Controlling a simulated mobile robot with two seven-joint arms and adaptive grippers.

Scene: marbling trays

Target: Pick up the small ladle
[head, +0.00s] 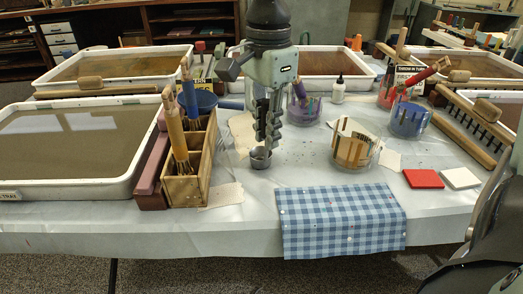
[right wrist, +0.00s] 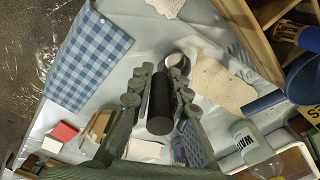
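The small ladle has a dark cylindrical handle (right wrist: 160,105) and a round metal cup. In the head view the cup (head: 260,158) hangs just below my right fingertips, at or close above the white tablecloth; I cannot tell whether it touches. My right gripper (head: 266,130) points down at the table's middle. In the right wrist view the handle fills the space between the right gripper's fingers (right wrist: 161,85), which look closed on it. The cup (right wrist: 176,62) shows beyond the fingertips. The handle is mostly hidden by the fingers in the head view. My left gripper is not in view.
A wooden caddy (head: 189,188) with brushes stands close left of the ladle. A clear tub of combs (head: 354,150) stands to the right. A blue checked cloth (head: 340,222) lies at the front edge. Marbling trays (head: 65,150) and a white bottle (head: 338,91) surround the area.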

